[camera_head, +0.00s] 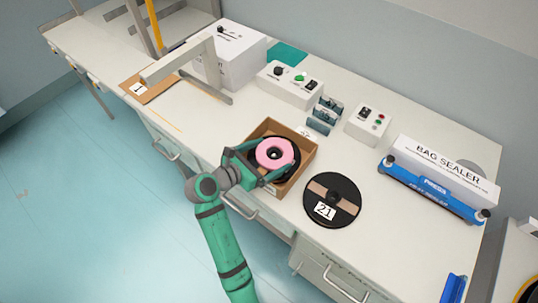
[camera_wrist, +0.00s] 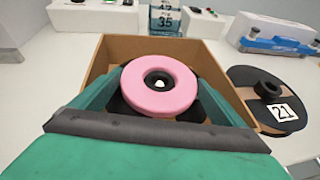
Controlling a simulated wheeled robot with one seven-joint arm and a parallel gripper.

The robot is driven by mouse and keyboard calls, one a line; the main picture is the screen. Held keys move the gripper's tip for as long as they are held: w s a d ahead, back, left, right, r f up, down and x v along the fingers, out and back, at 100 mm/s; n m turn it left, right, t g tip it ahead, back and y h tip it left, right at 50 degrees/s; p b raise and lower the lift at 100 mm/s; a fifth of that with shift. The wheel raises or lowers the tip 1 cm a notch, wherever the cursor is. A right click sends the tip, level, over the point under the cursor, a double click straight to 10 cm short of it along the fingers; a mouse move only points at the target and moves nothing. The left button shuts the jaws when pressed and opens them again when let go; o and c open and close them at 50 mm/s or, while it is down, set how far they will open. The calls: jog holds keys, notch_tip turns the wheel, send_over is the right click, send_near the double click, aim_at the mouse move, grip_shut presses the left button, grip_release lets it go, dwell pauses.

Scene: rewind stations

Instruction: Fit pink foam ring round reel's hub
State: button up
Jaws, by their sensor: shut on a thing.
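The pink foam ring (camera_head: 262,146) is at the cardboard box, with dark round material beneath and around it. The wrist view shows the ring (camera_wrist: 135,92) lying nearly flat, with a dark centre and a small bright spot. My gripper (camera_head: 272,157) has a finger on each side of the ring and is shut on it; the fingers (camera_wrist: 160,88) reach over the box's near side. The black reel (camera_head: 345,212), labelled 21, lies flat on the bench right of the box, apart from the ring. Its raised black hub (camera_wrist: 267,88) shows in the wrist view. The pad contacts are partly hidden.
The cardboard box (camera_head: 303,146) has upright walls close around my fingers. Control boxes (camera_head: 290,85) and small blue-grey holders (camera_head: 324,115) stand behind it. A bag sealer (camera_head: 435,185) is at the right. Bare bench lies in front of the sealer.

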jog(key=shift+s+f, duration=0.15)
jog(key=shift+f, duration=0.65)
jog(key=o, duration=0.7)
jog(key=shift+d, duration=0.1)
jog(key=shift+r, duration=0.6)
jog(key=v, duration=1.2)
jog(key=shift+r, duration=0.35)
